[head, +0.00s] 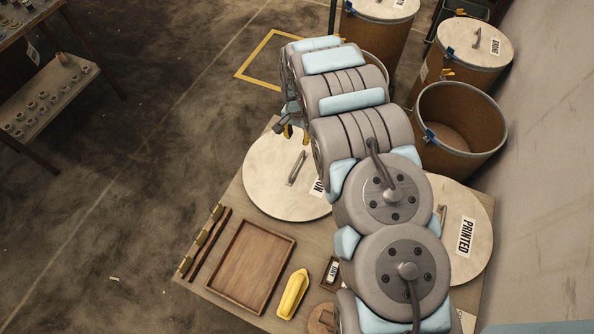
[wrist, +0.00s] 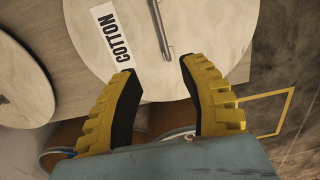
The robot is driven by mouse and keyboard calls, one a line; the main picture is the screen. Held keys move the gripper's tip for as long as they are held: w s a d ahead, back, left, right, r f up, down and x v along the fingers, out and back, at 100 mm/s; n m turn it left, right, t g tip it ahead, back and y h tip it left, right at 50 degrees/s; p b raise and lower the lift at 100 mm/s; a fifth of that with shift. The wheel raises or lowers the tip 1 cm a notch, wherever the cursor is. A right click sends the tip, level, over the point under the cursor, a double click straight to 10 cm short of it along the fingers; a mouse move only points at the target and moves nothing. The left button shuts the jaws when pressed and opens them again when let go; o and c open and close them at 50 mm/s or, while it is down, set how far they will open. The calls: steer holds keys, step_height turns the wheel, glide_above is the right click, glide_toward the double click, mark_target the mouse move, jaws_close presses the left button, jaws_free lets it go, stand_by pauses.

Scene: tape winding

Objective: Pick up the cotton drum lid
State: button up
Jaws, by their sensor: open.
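The cotton drum lid (head: 275,185) is a pale round disc with a metal bar handle, lying on the wooden table. My arm covers part of its label in the head view. The wrist view shows the lid (wrist: 210,35) with its full COTTON label and its handle (wrist: 160,28). My gripper (wrist: 158,68) is open and empty, its yellow fingers apart over the lid's edge, with the handle ahead of the gap between the tips. In the head view my gripper (head: 287,130) is mostly hidden by my arm, at the lid's far edge.
The PRINTED lid (head: 474,215) lies on the table to the right. A wooden tray (head: 240,290), a yellow object (head: 292,293) and a small labelled box (head: 331,272) sit in front. An open drum (head: 460,130) and lidded drums (head: 475,45) stand behind.

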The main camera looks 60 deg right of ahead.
steer(key=b, duration=0.3)
glide_above(297, 163)
step_height(297, 163, down, 10)
steer(key=shift+s+f, duration=0.15)
steer(key=shift+f, duration=0.05)
steer(key=shift+w+d+f+b, duration=0.1)
steer(key=shift+f+b, duration=0.8)
steer(key=shift+f, duration=0.55)
steer(key=shift+w+f+b, duration=0.1)
steer(key=shift+f+b, duration=0.75)
steer(key=shift+f, duration=0.6)
steer(key=shift+f+b, duration=0.35)
steer(key=shift+f, duration=0.2)
steer(key=shift+f, duration=0.2)
steer(key=shift+s, duration=0.1)
jaws_close()
